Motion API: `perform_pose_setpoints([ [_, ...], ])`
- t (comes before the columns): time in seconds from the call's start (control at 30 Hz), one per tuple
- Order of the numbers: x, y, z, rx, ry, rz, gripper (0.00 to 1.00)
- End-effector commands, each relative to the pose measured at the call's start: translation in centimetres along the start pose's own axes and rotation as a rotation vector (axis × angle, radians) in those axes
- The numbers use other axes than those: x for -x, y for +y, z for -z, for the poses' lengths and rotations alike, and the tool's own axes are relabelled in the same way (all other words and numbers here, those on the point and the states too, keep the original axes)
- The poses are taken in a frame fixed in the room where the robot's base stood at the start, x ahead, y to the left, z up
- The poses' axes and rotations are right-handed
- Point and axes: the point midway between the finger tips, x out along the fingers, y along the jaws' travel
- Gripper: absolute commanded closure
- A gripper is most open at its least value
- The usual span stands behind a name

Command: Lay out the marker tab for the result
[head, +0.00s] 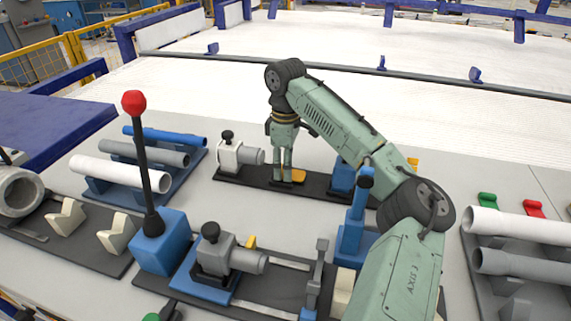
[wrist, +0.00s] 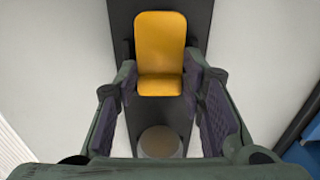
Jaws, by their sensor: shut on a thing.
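A yellow-orange marker tab (head: 299,175) is at my gripper's fingertips, low over the long dark base plate (head: 240,178) at the back middle of the table. In the wrist view the tab (wrist: 160,38) shows as a rounded plate with a bend, its near part between the fingers. My gripper (head: 287,181) points straight down and is shut on the tab; it also fills the near part of the wrist view (wrist: 160,86). I cannot tell whether the tab touches the plate. A green tab (head: 487,199) and a red tab (head: 533,208) stand at the right rack.
A grey and white clamp (head: 238,154) stands left of my gripper on the dark plate, with a blue block (head: 343,176) to the right. A red-knobbed lever (head: 134,103) rises at the left front. Pipes (head: 118,174) lie on a left rack. Open grey table surrounds the plate.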

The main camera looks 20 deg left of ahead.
Motion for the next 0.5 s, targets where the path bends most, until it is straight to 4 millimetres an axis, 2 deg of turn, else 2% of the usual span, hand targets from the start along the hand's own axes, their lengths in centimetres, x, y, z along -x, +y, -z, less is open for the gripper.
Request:
perform_pose_setpoints([
  [0.27, -0.45, -0.04, 0.03, 0.001, 0.001, 0.002, 0.82],
  [0.3, -0.47, -0.03, 0.03, 0.001, 0.001, 0.001, 0.63],
  [0.5, -0.45, -0.02, 0.02, 0.001, 0.000, 0.001, 0.49],
])
